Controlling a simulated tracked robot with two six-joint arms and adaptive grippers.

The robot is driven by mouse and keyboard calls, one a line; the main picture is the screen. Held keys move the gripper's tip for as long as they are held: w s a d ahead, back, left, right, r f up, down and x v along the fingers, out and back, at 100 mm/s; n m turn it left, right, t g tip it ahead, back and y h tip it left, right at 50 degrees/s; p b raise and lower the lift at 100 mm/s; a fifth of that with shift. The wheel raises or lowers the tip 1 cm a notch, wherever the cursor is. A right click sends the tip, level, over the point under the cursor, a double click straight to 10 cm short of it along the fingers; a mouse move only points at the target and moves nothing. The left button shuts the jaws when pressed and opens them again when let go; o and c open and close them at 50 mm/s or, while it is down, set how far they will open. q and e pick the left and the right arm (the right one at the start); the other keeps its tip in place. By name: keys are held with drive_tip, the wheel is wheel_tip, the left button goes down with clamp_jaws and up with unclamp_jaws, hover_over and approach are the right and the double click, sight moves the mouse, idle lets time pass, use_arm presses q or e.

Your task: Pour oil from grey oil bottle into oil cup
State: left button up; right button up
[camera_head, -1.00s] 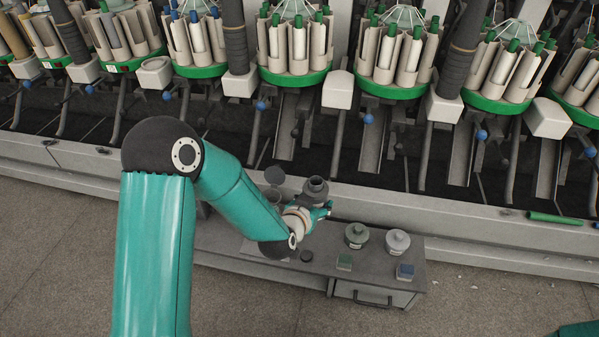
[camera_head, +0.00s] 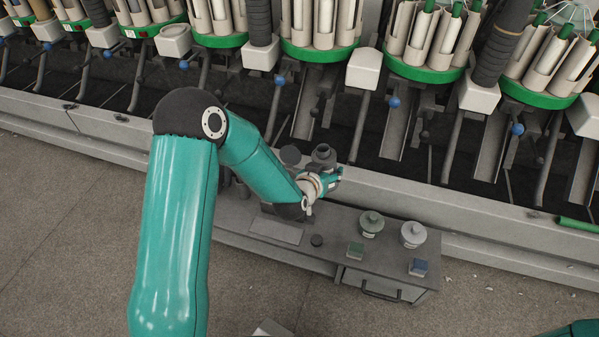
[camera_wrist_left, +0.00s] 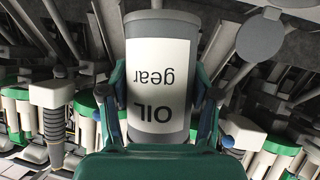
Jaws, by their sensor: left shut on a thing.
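My left gripper (camera_head: 330,178) is shut on the grey oil bottle (camera_head: 323,155), a dark grey cylinder with an open neck. The bottle is held roughly upright above the back of the low grey bench. In the left wrist view the bottle (camera_wrist_left: 160,70) shows a white label reading "OIL gear" upside down, with a finger on each side. A flat grey disc (camera_head: 290,155) is close to the left of the bottle, and shows in the wrist view (camera_wrist_left: 261,38). I cannot make out the oil cup for certain; my arm covers that area.
The bench (camera_head: 330,235) carries a green can (camera_head: 371,223), a light grey can (camera_head: 413,234), a green block (camera_head: 356,250), a blue block (camera_head: 418,267) and a dark knob-like piece (camera_head: 317,240). The cone winder's rail (camera_head: 470,208) runs behind.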

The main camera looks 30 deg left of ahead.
use_arm(q)
drive_tip(key=w+a+f+n+y+b, duration=0.25)
drive_tip(key=a+f+n, duration=0.25)
drive_tip(key=a+f, duration=0.4)
drive_tip(key=shift+w+d+r+n+t+h+b, duration=0.35)
drive_tip(key=shift+d+r+n+t+h+b, duration=0.2)
drive_tip(key=shift+n+t+h+b, duration=0.8)
drive_tip(key=shift+w+d+r+n+t+h+b, duration=0.5)
drive_tip(key=shift+n+b, duration=0.6)
drive_tip(key=shift+n, duration=0.75)
drive_tip(key=shift+w+d+r+n+t+h+b, duration=0.2)
drive_tip(key=shift+d+r+n+t+h+b, duration=0.2)
drive_tip(key=shift+d+n+t+h+b, duration=0.7)
use_arm(e)
wheel_tip(320, 180, down, 11)
use_arm(q)
drive_tip(key=shift+a+n+g+y, duration=0.25)
drive_tip(key=shift+a+n+y, duration=0.15)
drive_tip(key=shift+a+n, duration=0.1)
idle(0.6)
